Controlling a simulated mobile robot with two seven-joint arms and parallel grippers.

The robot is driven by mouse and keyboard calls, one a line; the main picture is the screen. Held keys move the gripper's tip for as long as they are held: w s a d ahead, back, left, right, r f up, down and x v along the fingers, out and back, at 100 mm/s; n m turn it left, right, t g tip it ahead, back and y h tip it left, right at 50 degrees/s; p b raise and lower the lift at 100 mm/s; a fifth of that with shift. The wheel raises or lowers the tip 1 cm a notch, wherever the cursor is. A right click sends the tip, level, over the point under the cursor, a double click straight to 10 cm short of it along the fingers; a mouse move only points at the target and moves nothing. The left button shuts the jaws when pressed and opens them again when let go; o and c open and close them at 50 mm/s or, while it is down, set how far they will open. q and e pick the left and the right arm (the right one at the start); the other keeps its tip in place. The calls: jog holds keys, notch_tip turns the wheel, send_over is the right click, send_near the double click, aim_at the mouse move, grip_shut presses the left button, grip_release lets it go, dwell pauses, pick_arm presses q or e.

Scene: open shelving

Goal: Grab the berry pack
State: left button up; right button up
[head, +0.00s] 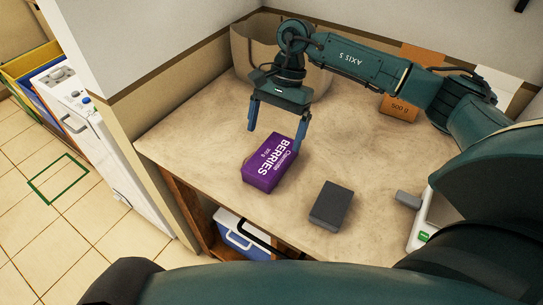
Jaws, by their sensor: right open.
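The berry pack (268,163) is a purple box with white "BERRIES" lettering. It lies on the light counter (185,137), near its front edge and turned at an angle. My right gripper (275,138) is above and behind it, with its blue fingers pointing down and spread apart. One finger is left of the pack's far end and the other is close to its right side. I cannot tell whether that finger touches the pack. Nothing is held between the fingers. My left gripper does not show.
A dark grey block (332,205) lies right of the pack. A white device (420,228) stands further right. A brown 500 g box (399,107) and a beige bin (243,57) are at the back. A wall bounds the counter on the left.

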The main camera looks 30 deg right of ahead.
aim_at(271, 155)
jog(key=shift+x, duration=1.05)
jog(key=p+x, duration=0.1)
jog(key=x, duration=0.1)
jog(key=s+p+x, duration=0.1)
jog(key=x, duration=0.1)
jog(key=shift+f, duration=0.25)
jog(key=shift+a+f, duration=0.1)
jog(key=shift+f, duration=0.3)
jog(key=c, duration=1.2)
jog(key=shift+r, duration=0.1)
jog(key=shift+c, duration=0.3)
